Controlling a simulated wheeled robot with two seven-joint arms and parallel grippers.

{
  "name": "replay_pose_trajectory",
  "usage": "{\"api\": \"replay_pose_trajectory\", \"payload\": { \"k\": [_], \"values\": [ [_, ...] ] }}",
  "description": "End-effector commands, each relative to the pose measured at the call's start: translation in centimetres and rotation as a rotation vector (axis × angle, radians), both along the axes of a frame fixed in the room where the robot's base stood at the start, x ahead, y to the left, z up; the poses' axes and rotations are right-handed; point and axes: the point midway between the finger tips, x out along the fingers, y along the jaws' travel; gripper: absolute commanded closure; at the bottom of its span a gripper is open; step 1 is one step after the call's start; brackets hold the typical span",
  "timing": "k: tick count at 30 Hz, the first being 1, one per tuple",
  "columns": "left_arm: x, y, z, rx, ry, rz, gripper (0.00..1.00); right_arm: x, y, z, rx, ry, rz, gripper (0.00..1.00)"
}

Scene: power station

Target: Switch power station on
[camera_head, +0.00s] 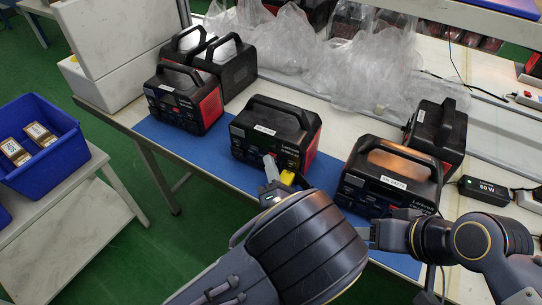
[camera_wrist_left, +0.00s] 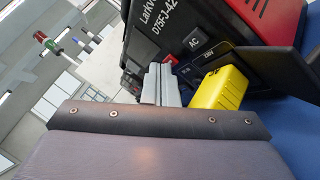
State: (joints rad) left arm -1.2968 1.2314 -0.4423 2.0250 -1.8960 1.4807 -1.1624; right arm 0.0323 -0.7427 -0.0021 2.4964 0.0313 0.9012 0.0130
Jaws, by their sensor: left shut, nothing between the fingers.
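Several black and red power stations stand on a blue mat (camera_head: 220,172). The middle power station (camera_head: 272,127) has a top handle and a white label. My left gripper (camera_head: 271,165) is shut and empty, close in front of its front panel. In the left wrist view its grey fingers (camera_wrist_left: 160,84) are beside the panel of the power station (camera_wrist_left: 185,20), near a button marked AC (camera_wrist_left: 194,42). I cannot tell whether they touch. A yellow block (camera_wrist_left: 220,89) is beside the fingers. My right gripper (camera_head: 366,235) is in front of the right power station (camera_head: 388,177); its fingers are unclear.
Other power stations stand at left (camera_head: 186,97) and behind at right (camera_head: 437,132). Clear plastic bags (camera_head: 285,45) lie at the back. A black adapter (camera_head: 484,190) and cables lie at right. A blue crate (camera_head: 38,145) with boxes stands on a side table at left.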

Motion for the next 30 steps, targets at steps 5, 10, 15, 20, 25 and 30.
{"api": "replay_pose_trajectory", "payload": {
  "k": [5,10,15,20,25,30],
  "values": [
    [0.1,0.2,0.2,-0.002,-0.005,0.005,1.00,0.0,0.0,0.0,0.000,0.000,0.000,0.46],
    [-0.1,0.4,0.2,-0.001,-0.006,0.006,1.00,0.0,0.0,0.1,0.000,0.000,0.000,0.46],
    [-0.9,0.9,0.2,0.001,-0.004,0.005,1.00,0.0,0.0,0.4,0.000,0.000,0.000,0.46],
    [-1.4,1.2,0.2,0.000,-0.003,0.003,1.00,0.0,0.0,0.5,0.000,0.000,0.000,0.46],
    [-1.4,1.2,0.1,0.000,-0.003,0.003,1.00,0.0,0.0,0.4,0.000,0.000,0.000,0.46],
    [-1.8,1.5,0.1,0.002,-0.002,0.003,1.00,0.0,0.0,0.5,0.000,0.000,0.000,0.46]
  ]
}}
